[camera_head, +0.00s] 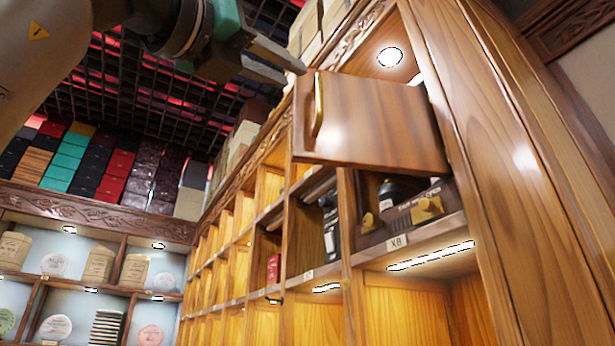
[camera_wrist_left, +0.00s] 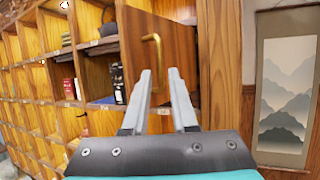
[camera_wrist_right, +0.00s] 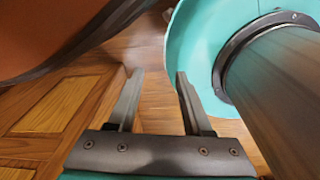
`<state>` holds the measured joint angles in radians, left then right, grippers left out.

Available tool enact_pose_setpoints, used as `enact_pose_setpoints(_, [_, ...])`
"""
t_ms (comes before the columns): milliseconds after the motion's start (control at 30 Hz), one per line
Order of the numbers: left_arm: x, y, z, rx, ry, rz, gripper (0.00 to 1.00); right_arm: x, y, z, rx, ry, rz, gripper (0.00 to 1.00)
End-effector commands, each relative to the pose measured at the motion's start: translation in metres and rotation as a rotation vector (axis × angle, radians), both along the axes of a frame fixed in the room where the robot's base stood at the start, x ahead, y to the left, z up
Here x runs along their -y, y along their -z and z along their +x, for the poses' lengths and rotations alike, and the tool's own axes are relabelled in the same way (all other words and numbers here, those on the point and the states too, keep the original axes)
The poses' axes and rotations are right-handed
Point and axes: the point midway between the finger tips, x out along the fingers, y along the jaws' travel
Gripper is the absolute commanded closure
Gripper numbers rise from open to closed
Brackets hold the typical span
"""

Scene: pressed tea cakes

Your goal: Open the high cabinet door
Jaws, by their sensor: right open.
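The high cabinet door (camera_head: 385,125) is a brown wooden panel at the top of the shelf wall. It stands swung out from the cabinet, and the compartment behind it partly shows. Its brass handle (camera_head: 318,105) is on the left side of the panel; the handle also shows in the left wrist view (camera_wrist_left: 157,48). My left gripper (camera_head: 294,73) is just left of the handle's upper end. Its fingers are apart and empty, and the handle appears beyond their tips. My right gripper (camera_wrist_right: 158,74) is open and empty, low over the wooden floor.
Below the door, an open compartment holds dark items with a label (camera_head: 397,242). A tall wooden side panel (camera_head: 520,150) bounds the cabinet on the right. A hanging scroll (camera_wrist_left: 285,95) is on the wall. Shelves with tea cakes (camera_head: 55,328) stand at the left.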

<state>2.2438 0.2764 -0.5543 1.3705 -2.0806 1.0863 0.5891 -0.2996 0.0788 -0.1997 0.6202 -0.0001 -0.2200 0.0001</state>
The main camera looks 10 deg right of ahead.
Motion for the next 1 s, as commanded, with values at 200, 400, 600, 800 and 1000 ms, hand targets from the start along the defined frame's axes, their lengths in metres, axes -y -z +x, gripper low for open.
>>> enact_pose_setpoints(200, [-0.030,0.018,-0.027,0.002,-0.002,0.000,0.74,0.001,0.014,0.000,0.000,0.000,-0.001,0.50])
enact_pose_setpoints(400, [-0.041,0.023,-0.039,0.000,0.001,0.000,0.74,0.001,0.017,0.000,0.000,0.000,-0.001,0.50])
enact_pose_setpoints(600, [-0.042,0.024,-0.040,0.001,0.002,0.001,0.74,0.001,0.016,0.000,-0.001,0.000,-0.001,0.50])
enact_pose_setpoints(800, [-0.042,0.024,-0.040,0.000,0.001,0.000,0.74,0.001,0.016,0.000,-0.001,0.000,-0.001,0.50])
enact_pose_setpoints(1000, [-0.042,0.024,-0.040,0.000,0.001,0.000,0.74,0.001,0.016,0.000,-0.001,-0.001,-0.001,0.50])
